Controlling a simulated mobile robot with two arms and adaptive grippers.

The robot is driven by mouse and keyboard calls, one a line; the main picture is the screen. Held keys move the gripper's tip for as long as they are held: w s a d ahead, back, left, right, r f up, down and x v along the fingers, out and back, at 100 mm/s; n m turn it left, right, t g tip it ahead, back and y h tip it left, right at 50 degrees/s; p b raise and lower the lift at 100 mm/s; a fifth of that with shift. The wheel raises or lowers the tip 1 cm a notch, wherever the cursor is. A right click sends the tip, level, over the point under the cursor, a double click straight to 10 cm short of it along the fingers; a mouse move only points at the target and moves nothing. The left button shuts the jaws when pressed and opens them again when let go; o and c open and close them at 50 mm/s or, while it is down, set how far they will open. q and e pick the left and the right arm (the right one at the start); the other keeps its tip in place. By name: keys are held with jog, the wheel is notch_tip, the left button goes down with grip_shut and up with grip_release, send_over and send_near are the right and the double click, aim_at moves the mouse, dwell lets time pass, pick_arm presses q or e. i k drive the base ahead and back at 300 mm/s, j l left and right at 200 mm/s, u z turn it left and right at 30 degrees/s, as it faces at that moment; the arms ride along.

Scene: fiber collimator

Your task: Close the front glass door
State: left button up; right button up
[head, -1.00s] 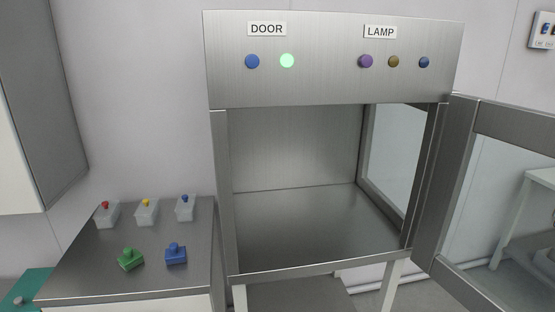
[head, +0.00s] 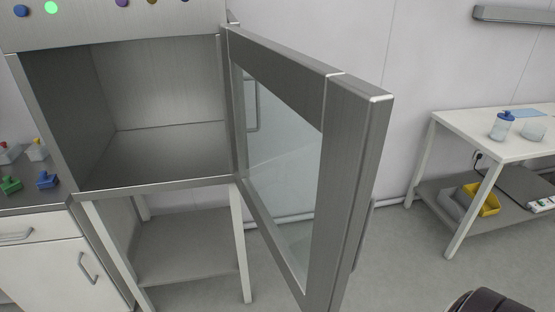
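The front glass door (head: 340,160) is a steel-framed glass panel hinged at the right side of the steel cabinet (head: 130,188). It stands wide open, swung out toward me, with its free edge closest to my camera. A vertical bar that looks like a handle (head: 364,235) shows partly behind the free edge. The cabinet's chamber is open and looks empty. A dark rounded part at the bottom right edge may be part of my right arm. Neither gripper can be seen.
A white table (head: 490,135) with a blue-capped bottle (head: 502,125) stands at the right, a yellow bin (head: 482,200) on its lower shelf. A counter (head: 40,207) with small coloured items is at the left. The floor between door and table is clear.

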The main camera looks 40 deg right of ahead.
aim_at(352, 114)
jog(key=l+u, duration=0.25)
jog(key=l, duration=1.75)
